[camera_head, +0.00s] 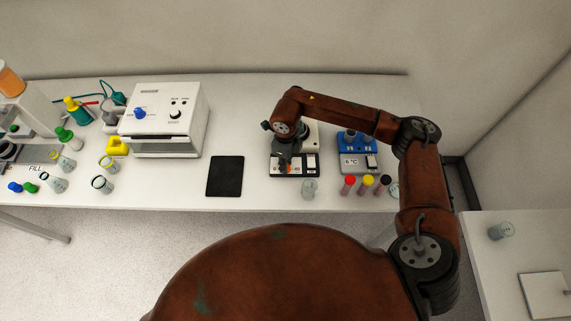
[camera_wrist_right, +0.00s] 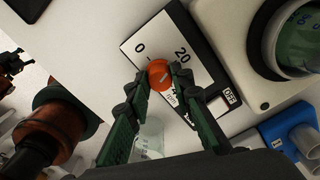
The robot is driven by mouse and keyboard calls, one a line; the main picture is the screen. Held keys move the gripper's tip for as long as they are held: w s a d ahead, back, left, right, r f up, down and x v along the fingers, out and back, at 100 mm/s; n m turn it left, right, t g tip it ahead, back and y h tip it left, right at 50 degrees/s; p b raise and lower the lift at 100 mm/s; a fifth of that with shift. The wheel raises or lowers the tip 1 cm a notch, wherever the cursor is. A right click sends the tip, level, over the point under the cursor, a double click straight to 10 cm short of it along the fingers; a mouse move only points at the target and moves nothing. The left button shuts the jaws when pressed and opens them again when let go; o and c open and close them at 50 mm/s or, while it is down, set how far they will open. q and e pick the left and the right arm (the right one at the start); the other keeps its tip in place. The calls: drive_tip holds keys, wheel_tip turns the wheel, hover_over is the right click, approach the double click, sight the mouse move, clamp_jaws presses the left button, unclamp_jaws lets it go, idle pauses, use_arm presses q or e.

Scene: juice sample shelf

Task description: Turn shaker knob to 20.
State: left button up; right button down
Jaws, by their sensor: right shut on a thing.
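The shaker (camera_head: 310,135) stands on the bench under my right gripper (camera_head: 286,153), which points down at its front panel. In the right wrist view the white panel (camera_wrist_right: 160,38) carries a round orange knob (camera_wrist_right: 159,76), with a printed 0 to its upper left and a 20 to its upper right. The green fingers of my right gripper (camera_wrist_right: 160,82) are shut on the knob, one on each side. A pale line on the knob slants to the upper right; its exact reading is hard to tell. Marks below the knob are partly hidden.
A blue device (camera_head: 357,147) stands right of the shaker, with red, yellow and dark-capped tubes before it. A beaker (camera_head: 309,187) stands close in front of the shaker. A black mat (camera_head: 225,176) lies left, and a white oven-like box (camera_head: 165,118) stands beyond it.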

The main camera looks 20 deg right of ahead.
drive_tip(key=shift+m+b, duration=0.3)
drive_tip(key=shift+m, duration=1.3)
drive_tip(key=c, duration=1.7)
unclamp_jaws()
wheel_tip(320, 180, up, 12)
drive_tip(key=shift+r, duration=0.1)
